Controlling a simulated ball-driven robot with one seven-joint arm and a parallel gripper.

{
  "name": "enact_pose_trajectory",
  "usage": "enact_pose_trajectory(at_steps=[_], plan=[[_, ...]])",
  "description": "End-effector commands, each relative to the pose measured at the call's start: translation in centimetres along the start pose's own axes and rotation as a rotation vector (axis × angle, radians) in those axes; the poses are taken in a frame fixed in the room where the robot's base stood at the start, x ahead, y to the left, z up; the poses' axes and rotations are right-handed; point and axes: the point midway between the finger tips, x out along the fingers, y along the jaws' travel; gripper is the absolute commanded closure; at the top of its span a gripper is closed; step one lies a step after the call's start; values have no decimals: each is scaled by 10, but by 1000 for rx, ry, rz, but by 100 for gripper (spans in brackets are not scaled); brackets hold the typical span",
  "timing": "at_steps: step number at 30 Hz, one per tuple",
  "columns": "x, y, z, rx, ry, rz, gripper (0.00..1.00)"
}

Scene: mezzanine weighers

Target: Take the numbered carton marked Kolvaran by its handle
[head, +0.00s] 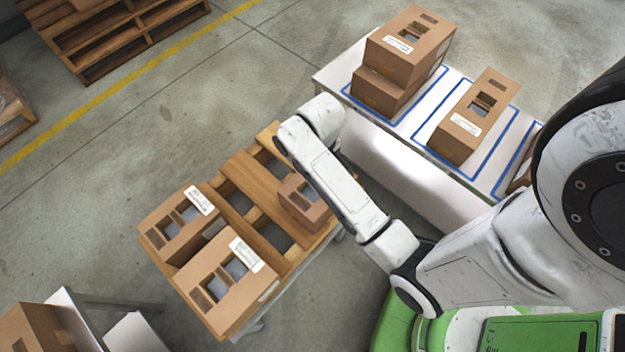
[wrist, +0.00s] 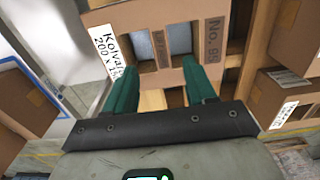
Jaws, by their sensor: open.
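The carton marked Kolvaran (wrist: 183,14) is brown cardboard, with a white label at left reading "Kolva…" and "200 x". In the head view my arm hides the gripper. The partly covered carton (head: 300,211) on the slatted pallet appears to be this one; its label is hidden.
Two labelled cartons (head: 222,285) (head: 180,228) stand at the left end of the wooden pallet (head: 238,196). A white table (head: 405,175) with blue outlines holds several cartons (head: 474,118). Another carton (wrist: 285,97) is close at right in the wrist view.

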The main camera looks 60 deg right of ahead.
Motion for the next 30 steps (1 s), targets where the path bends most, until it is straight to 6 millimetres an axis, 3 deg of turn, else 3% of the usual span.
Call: enact_pose_trajectory(at_steps=[3,11,19,30], plan=[[18,0,0,1,-2,0,45],[36,0,1,0,-1,0,45],[73,-2,2,0,0,0,45],[82,-2,2,0,2,0,47]])
